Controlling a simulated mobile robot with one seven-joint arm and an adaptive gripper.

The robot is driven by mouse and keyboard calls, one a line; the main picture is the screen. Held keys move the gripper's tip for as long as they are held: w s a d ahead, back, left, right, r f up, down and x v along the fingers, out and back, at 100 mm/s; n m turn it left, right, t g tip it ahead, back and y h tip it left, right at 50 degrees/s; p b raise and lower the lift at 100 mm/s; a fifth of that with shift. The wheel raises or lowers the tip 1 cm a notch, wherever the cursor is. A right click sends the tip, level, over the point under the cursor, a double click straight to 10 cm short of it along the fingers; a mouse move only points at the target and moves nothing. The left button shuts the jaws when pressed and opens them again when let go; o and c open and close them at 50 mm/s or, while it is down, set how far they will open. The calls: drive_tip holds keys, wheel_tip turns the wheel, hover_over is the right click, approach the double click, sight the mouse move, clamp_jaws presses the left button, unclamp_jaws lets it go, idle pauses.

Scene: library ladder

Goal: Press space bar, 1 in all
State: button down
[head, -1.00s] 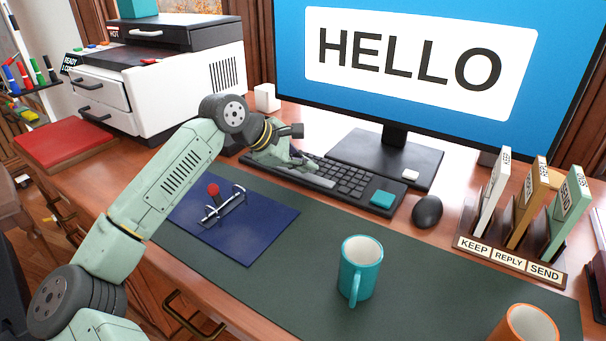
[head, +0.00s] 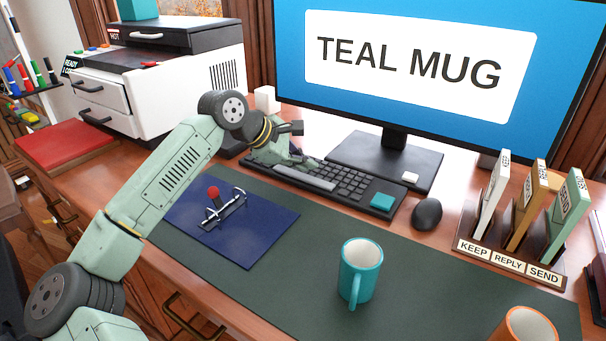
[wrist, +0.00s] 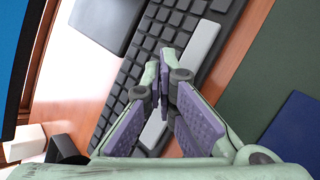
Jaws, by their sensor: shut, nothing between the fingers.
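The space bar (head: 305,178) is the long light grey key along the front edge of the black keyboard (head: 345,180). My gripper (head: 304,161) is shut and empty, at the left part of the keyboard. In the wrist view my gripper (wrist: 170,78) has its purple-padded fingers across the middle of the space bar (wrist: 203,43), hiding part of it. A gap or contact between the fingertips and the key cannot be told. The monitor (head: 430,60) shows "TEAL MUG".
A teal mug (head: 361,270) stands on the green desk mat (head: 420,270). A black mouse (head: 427,214) is right of the keyboard. A red-knobbed lever (head: 214,194) stands on a blue pad (head: 255,240). A card rack (head: 510,260) is at right, a printer (head: 155,85) at back left.

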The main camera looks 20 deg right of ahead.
sight(304, 178)
drive_tip(key=shift+r, duration=0.1)
drive_tip(key=shift+r+p, duration=1.3)
drive_tip(key=shift+r, duration=1.15)
